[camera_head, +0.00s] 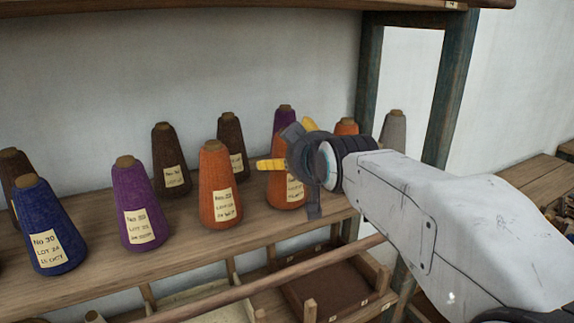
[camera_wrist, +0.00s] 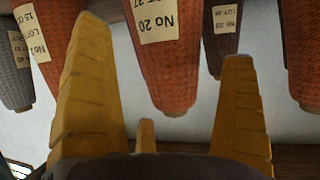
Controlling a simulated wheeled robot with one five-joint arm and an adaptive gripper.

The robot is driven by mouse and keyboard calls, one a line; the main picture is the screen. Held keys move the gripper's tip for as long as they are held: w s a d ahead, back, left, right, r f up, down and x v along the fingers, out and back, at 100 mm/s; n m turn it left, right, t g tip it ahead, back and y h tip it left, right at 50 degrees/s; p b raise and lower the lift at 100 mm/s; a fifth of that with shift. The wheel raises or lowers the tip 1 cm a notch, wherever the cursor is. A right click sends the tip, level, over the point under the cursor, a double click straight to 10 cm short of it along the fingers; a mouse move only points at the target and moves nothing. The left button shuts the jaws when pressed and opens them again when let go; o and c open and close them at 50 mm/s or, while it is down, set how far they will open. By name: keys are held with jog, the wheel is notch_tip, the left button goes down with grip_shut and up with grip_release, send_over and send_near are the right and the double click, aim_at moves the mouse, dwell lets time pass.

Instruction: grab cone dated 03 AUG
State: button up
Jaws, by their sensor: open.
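Paper-labelled yarn cones stand on a wooden shelf (camera_head: 100,270). My gripper (camera_head: 288,146) is open and empty, in front of an orange cone (camera_head: 284,196) that it partly hides. In the upside-down wrist view, an orange cone (camera_wrist: 168,70) marked No 20, LOT 37 shows between my yellow fingers (camera_wrist: 162,42), apart from them. Its date line is out of frame. Another orange cone (camera_head: 217,190) and a purple cone (camera_head: 138,205) stand further left; their dates are too small to read. The blue cone (camera_head: 48,225) appears to read 15 OCT. I cannot pick out 03 AUG.
Brown cones (camera_head: 168,150), a rear purple cone (camera_head: 283,116), a rear orange cone (camera_head: 346,127) and a grey cone (camera_head: 393,130) stand near the wall. A blue-grey post (camera_head: 368,70) rises behind my arm. A wooden rail (camera_head: 270,280) and trays lie below the shelf.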

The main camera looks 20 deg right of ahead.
jog(key=shift+p+x, duration=0.3)
jog(key=shift+x, duration=1.35)
jog(key=shift+c, duration=0.4)
jog(key=shift+r, duration=0.1)
jog(key=c, duration=1.1)
